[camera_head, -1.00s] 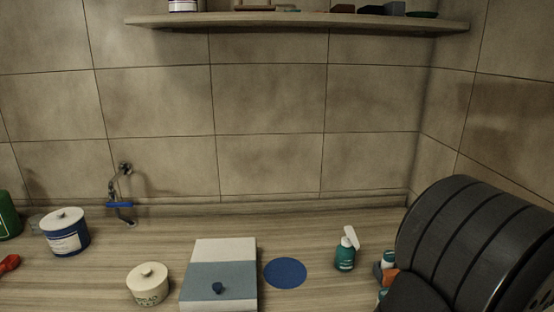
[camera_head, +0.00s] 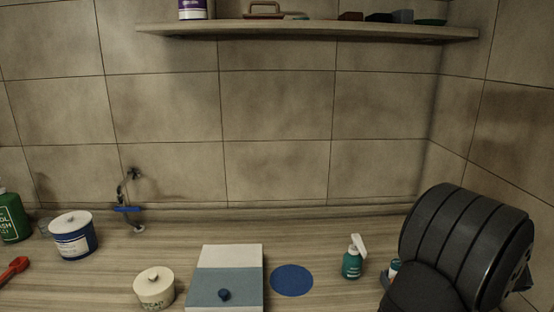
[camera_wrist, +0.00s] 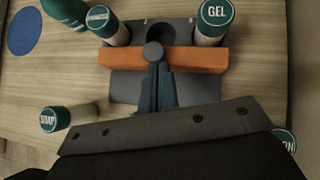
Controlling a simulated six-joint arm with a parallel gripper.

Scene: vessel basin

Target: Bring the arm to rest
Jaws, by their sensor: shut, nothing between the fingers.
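My gripper (camera_wrist: 157,82) shows in the wrist view with its dark fingers closed together and nothing held. It points at a dark grey caddy (camera_wrist: 122,88) with an orange bar (camera_wrist: 203,60) across it. The fingers overlap the bar in the picture; I cannot tell the gap in depth. A round dark knob (camera_wrist: 153,52) shows at the fingertips. In the head view my dark arm fills the lower right and hides the gripper and most of the caddy.
Teal-capped bottles, one marked GEL (camera_wrist: 214,14) and one SOAP (camera_wrist: 54,119), stand around the caddy. A teal spray bottle (camera_head: 352,263) stands left of my arm, near a blue disc (camera_head: 291,280), a lidded box (camera_head: 229,257) and a cream jar (camera_head: 154,290). A shelf (camera_head: 310,31) runs above.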

